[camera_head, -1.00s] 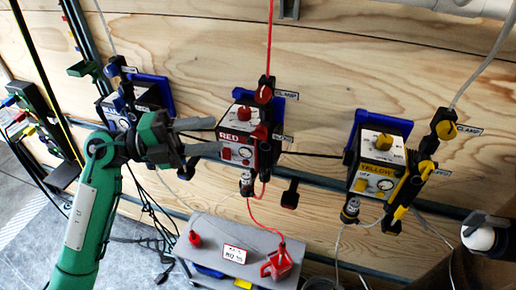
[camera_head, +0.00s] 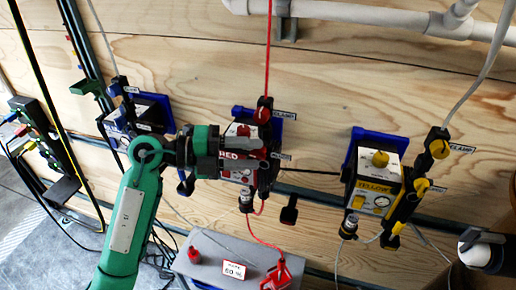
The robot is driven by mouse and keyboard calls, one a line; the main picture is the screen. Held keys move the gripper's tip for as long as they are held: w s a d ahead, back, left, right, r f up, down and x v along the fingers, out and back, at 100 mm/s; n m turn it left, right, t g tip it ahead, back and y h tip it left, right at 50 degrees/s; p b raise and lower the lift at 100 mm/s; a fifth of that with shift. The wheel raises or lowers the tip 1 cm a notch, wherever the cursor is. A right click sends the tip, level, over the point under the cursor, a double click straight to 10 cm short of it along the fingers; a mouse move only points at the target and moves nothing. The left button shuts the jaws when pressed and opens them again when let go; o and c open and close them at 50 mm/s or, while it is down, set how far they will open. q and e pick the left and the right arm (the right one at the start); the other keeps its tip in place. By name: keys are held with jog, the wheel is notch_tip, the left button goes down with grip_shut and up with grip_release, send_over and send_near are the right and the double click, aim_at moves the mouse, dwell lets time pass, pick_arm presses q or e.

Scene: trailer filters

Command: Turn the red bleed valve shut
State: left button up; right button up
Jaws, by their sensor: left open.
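The red unit (camera_head: 237,176) is a box with a red-and-white front on the wooden wall. A red clamp knob (camera_head: 262,115) sits at its upper right. A black fitting with red parts (camera_head: 264,160) runs down its right side beside a small label too small to read. I cannot tell clearly which red part is the bleed valve.
A yellow unit (camera_head: 372,190) hangs to the right and a blue-backed unit (camera_head: 140,118) to the left. A grey box (camera_head: 215,255) with red parts stands below the red unit. A red tube (camera_head: 268,55) rises above it, and white pipes (camera_head: 350,12) cross the top.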

aim_at(259, 153)
pick_arm(q)
jog(key=shift+w+d+f, duration=0.1)
jog(key=shift+d, duration=1.1)
pick_arm(e)
jog(key=shift+w+a+r, duration=0.1)
jog(key=shift+w+r, duration=0.25)
pick_arm(q)
jog(key=shift+c, duration=0.6)
jog(key=shift+f, duration=0.1)
jog(key=c, duration=0.8)
pick_arm(e)
jog(key=shift+s+d, duration=0.15)
jog(key=shift+d, duration=0.2)
pick_arm(q)
jog(key=shift+p, duration=0.3)
pick_arm(e)
jog(key=shift+r, duration=0.15)
